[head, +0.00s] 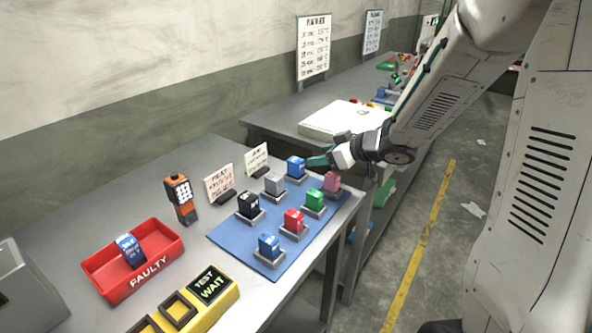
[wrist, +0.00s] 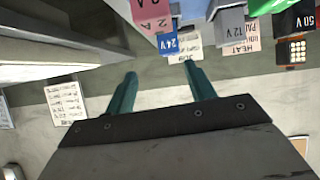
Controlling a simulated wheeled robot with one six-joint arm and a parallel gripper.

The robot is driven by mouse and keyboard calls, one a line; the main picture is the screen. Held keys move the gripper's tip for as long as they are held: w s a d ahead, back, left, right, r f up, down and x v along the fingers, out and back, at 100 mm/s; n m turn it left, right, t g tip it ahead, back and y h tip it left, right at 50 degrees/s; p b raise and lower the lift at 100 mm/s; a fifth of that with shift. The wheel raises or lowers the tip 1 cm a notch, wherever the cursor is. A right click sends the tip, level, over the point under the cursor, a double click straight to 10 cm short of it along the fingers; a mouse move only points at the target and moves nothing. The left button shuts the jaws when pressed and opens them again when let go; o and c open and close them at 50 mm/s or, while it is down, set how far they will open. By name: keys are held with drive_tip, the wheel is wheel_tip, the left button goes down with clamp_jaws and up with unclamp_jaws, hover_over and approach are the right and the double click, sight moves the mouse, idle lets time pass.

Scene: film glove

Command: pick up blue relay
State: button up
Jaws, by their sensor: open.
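Several relays sit in grey sockets on a blue mat (head: 225,236). One blue relay (head: 296,167) is at the mat's back corner; in the wrist view it reads 24 V (wrist: 167,44). Another blue relay (head: 268,246) is at the front corner. A third blue one (head: 130,250) leans in the red FAULTY bin (head: 110,291). My gripper (head: 318,161) is open and empty, just right of the back blue relay. In the wrist view its teal fingers (wrist: 159,70) are apart, with the 24 V relay beyond them, not between them.
Pink (head: 332,182), green (head: 314,200), red (head: 293,220), grey (head: 273,183) and black (head: 248,204) relays stand close by. Signs (head: 219,183), an orange-black meter (head: 180,196) and a yellow test box (head: 228,295) are on the bench. A white box (head: 335,119) is behind.

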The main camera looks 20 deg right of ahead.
sight(302, 164)
drive_tip(key=shift+a+f+y, duration=0.35)
drive_tip(key=shift+y, duration=0.05)
drive_tip(key=shift+w+a+f, duration=0.1)
drive_tip(key=shift+a+f, duration=0.1)
drive_tip(key=shift+a, duration=0.05)
drive_tip(key=x, duration=0.7)
drive_tip(key=shift+f, duration=0.2)
drive_tip(key=c, duration=1.1)
